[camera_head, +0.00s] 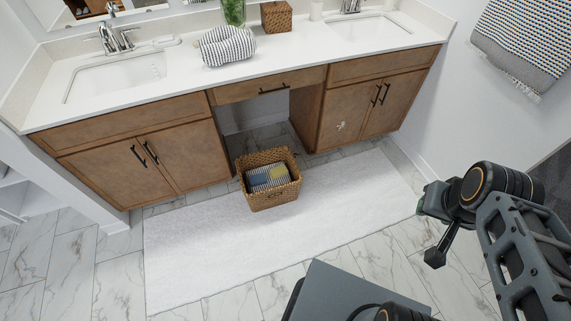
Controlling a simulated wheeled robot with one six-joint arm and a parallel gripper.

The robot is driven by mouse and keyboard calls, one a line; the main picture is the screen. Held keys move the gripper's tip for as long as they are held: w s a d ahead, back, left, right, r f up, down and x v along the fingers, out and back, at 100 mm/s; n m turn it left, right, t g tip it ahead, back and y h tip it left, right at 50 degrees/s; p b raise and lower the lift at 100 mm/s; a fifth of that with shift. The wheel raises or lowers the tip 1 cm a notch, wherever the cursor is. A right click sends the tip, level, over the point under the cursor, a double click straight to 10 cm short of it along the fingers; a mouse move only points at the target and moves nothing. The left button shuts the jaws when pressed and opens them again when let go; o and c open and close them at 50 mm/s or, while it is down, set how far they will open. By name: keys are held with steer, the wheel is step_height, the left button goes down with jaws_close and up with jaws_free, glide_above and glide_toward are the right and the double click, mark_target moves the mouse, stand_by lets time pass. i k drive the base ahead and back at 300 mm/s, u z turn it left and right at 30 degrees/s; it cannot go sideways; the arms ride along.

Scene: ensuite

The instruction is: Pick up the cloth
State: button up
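A grey-and-white striped cloth (227,46), folded or rolled, lies on the white counter between the two sinks. Folded cloths (268,177) in blue, yellow and stripes lie inside a wicker basket (273,201) on the floor. A patterned cloth (525,45) with a fringed grey end hangs on the wall at the upper right. I cannot tell which one is the cloth meant. My gripper (436,230) is at the right, above the floor near the mat's right end, apart from all of them. Nothing is visibly held; its finger opening is not clear.
The vanity counter (180,70) spans the back, with a left tap (115,40), a plant in glass (233,12) and a woven box (276,17). Wooden cabinets stand below, with an open knee space behind the basket. A white mat (210,250) covers the floor, mostly clear.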

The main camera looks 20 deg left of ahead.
mark_target(281, 170)
steer(key=i, duration=3.1)
steer(key=u, duration=4.15)
steer(key=i, duration=0.5)
